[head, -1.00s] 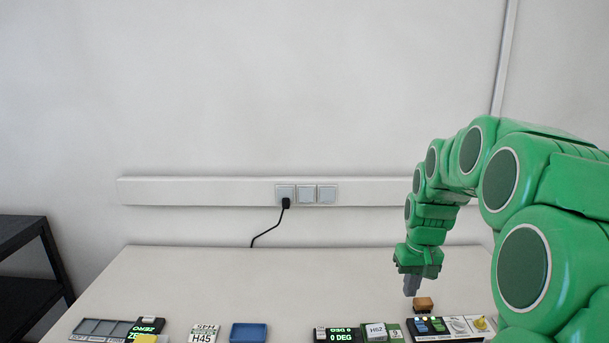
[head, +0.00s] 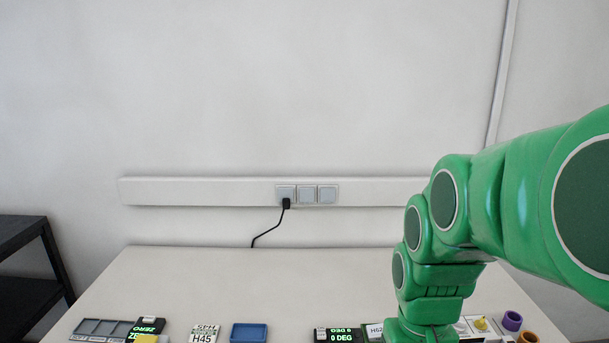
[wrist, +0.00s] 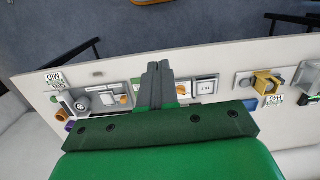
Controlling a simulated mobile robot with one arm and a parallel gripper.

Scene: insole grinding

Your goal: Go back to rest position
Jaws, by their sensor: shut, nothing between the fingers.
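My gripper (wrist: 155,85) shows in the wrist view with its two grey fingers together and nothing between them. It points down over the table, above a row of small devices. In the head view my green arm comes in from the right and bends down at the table's right side; the fingers are out of the frame there.
The white table (head: 230,280) has a clear back area. Along its front are a compartment tray (head: 98,328), an H45 card (head: 204,335), a blue tray (head: 249,332), a 0 DEG display (head: 338,335) and a purple cup (head: 512,320). A black shelf (head: 30,260) stands left.

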